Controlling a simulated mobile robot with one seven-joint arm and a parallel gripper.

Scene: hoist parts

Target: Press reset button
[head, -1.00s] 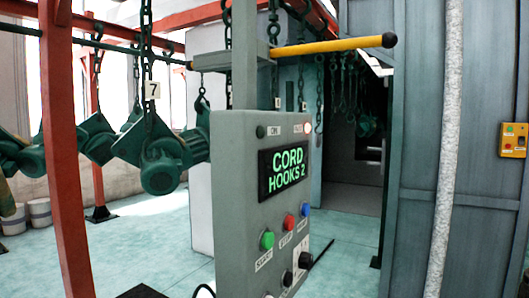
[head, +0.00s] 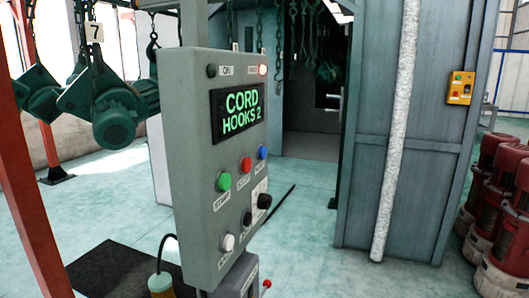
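A grey control panel (head: 188,170) stands upright in the middle left of the head view, turned partly to the right. Its dark screen (head: 237,112) reads "CORD HOOKS 2" in green. Below the screen are a green button (head: 224,181), a red button (head: 246,163) and a blue button (head: 262,152). The label under the blue one is too small to read surely. Lower down are a white knob (head: 227,242) and black knobs (head: 264,201). My gripper is not in view.
Green hoists (head: 116,118) hang at the left behind a red post (head: 22,190). A white pipe (head: 395,140) and grey cabin wall (head: 358,150) stand right of the panel. Red motors (head: 497,185) stand at far right. A yellow box (head: 460,88) is on the wall. Floor between is clear.

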